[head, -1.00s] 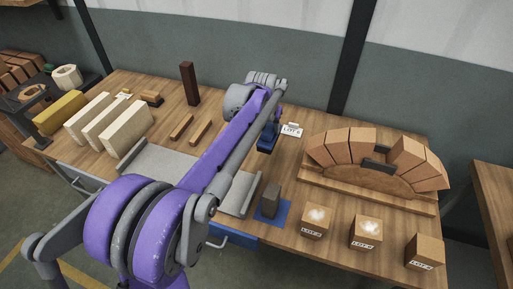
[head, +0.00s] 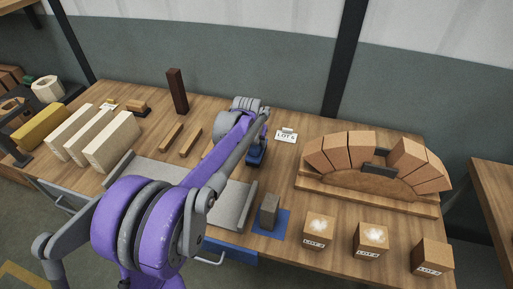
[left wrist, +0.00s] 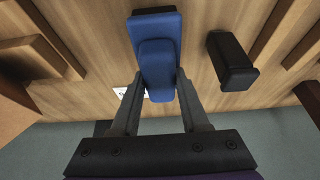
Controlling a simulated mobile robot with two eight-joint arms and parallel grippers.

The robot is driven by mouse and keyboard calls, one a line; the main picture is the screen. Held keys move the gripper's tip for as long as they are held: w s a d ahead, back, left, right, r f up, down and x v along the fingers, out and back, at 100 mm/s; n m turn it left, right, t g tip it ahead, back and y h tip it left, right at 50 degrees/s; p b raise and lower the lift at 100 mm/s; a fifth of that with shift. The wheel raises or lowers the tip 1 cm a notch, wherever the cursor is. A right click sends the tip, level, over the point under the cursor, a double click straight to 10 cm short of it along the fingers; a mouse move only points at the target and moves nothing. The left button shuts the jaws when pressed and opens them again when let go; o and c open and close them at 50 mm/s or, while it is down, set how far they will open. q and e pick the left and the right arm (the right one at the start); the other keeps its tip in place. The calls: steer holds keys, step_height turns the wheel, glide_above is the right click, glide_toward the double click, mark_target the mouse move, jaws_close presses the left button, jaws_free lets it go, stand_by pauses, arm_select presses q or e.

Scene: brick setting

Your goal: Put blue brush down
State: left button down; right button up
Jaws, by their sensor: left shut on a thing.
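The blue brush (head: 257,152) hangs at the end of my left arm, over or on the middle of the bench, left of the LOT card (head: 286,136). In the left wrist view my left gripper (left wrist: 160,88) is shut on the blue brush (left wrist: 157,62), one finger on each side of it. The brush lies between the fingers with its wide blue part farther out. I cannot tell whether it touches the bench top. The head view shows the gripper (head: 260,143) mostly hidden behind the wrist. My right gripper is not in view.
A brick arch (head: 375,162) stands on a wooden form at the right. A grey block sits on a blue mat (head: 282,224) near the front edge, beside several labelled cubes. Pale slabs (head: 110,143) and wooden bars lie left. A black object (left wrist: 231,62) is beside the brush in the wrist view.

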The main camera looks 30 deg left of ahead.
arm_select(q)
steer(key=shift+f, duration=1.15)
steer(key=shift+f, duration=0.2)
steer(key=shift+c, duration=2)
jaws_free()
steer(key=shift+r, duration=0.3)
steer(key=v, duration=1.2)
steer(key=shift+p, duration=0.4)
steer(key=shift+s+f, duration=0.15)
steer(key=shift+f, duration=0.05)
